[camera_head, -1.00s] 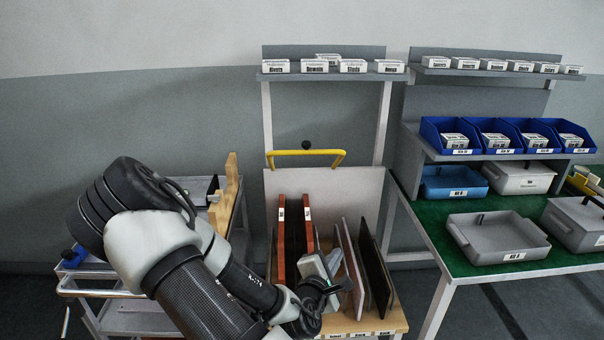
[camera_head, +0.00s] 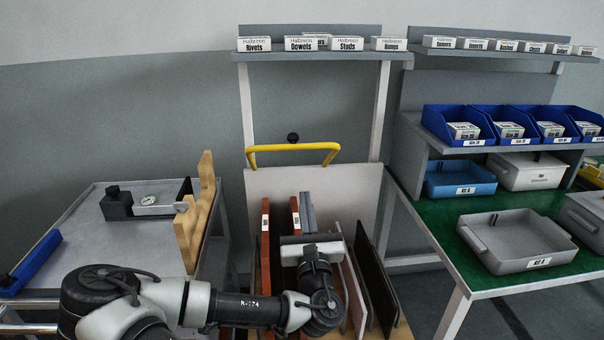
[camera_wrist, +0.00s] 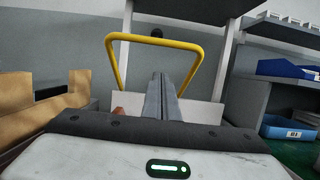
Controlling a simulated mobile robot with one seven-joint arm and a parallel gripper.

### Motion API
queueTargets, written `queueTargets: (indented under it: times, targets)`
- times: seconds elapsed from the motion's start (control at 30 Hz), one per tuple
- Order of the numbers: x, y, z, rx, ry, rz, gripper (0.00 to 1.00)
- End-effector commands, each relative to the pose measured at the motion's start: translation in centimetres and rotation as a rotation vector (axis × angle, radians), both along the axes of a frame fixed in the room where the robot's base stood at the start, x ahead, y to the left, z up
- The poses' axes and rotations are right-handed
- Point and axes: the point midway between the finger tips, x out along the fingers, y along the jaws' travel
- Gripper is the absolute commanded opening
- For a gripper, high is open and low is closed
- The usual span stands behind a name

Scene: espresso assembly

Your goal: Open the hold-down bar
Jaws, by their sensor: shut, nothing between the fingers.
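In the wrist view the bar (camera_wrist: 150,38) shows as a yellow loop ahead of my gripper. My gripper (camera_head: 306,198) is over the rack, lower than the bar, with its fingers pointing toward the back. The two grey fingers (camera_wrist: 160,78) are together with nothing between them. In the wrist view they appear inside the loop's outline; I see no contact with the bar.
The rack holds red-brown panels (camera_head: 265,240) and darker panels (camera_head: 380,280) around my gripper. A cart (camera_head: 90,225) with a wooden notched piece (camera_head: 187,235) stands at left. A green-topped bench (camera_head: 430,225) with bins is at right. A shelf (camera_head: 320,56) with labelled boxes is above.

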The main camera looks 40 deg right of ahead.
Motion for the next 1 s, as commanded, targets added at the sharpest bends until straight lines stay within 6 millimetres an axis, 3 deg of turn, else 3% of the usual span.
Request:
queueTargets:
  times: [0.07,0.1,0.43,0.63,1.0]
  targets:
    - [0.3,-0.4,-0.7,-0.001,-0.005,-0.004,0.00]
    - [1.2,-0.9,0.5,0.003,-0.007,-0.002,0.00]
    - [6.8,-4.3,2.9,0.002,-0.005,-0.002,0.00]
    - [7.7,-4.9,5.3,0.002,-0.002,-0.002,0.00]
    - [8.0,-5.1,5.9,0.002,0.001,-0.004,0.00]
